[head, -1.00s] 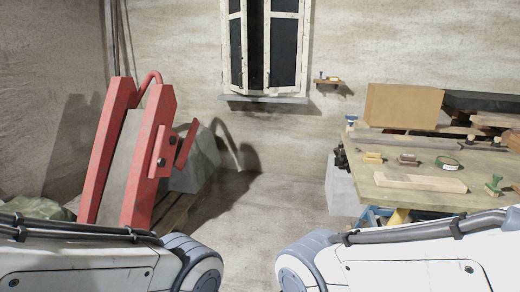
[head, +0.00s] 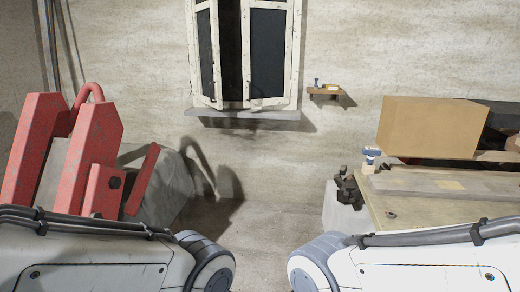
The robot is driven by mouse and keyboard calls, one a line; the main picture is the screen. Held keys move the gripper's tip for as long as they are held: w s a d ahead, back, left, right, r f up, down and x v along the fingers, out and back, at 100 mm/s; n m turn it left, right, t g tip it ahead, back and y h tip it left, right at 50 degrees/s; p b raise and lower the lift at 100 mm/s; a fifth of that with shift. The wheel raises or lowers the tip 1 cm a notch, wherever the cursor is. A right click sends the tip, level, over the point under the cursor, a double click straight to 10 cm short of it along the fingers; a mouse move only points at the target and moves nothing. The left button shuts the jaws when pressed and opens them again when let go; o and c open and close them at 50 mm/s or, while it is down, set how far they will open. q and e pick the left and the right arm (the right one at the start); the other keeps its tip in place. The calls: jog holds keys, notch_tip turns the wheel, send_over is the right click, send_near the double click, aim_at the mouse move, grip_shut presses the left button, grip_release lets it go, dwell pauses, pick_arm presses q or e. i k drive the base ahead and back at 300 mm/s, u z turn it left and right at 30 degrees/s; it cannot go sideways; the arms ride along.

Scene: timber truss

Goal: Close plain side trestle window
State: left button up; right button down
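The window (head: 266,52) is in the far wall at the top of the head view, cut off by the upper edge. It has a cream frame and dark panes. Its left sash (head: 207,55) stands ajar, turned at an angle, with a dark gap (head: 231,50) between it and the right sash. The right sash looks flush or nearly flush with the frame. A grey sill (head: 245,114) runs below. Both my arms show at the bottom corners, well short of the window. Neither gripper is in view.
A red steel frame (head: 88,150) with a grey block stands at left. A workbench (head: 430,208) with a cardboard box (head: 432,126) and timber is at right. A small wall shelf (head: 325,92) sits right of the window. The floor (head: 262,200) between is clear.

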aim_at(266, 25)
jog(key=u, duration=0.1)
jog(key=i, duration=1.95)
jog(key=u, duration=0.4)
jog(key=i, duration=2.05)
jog(key=u, duration=0.3)
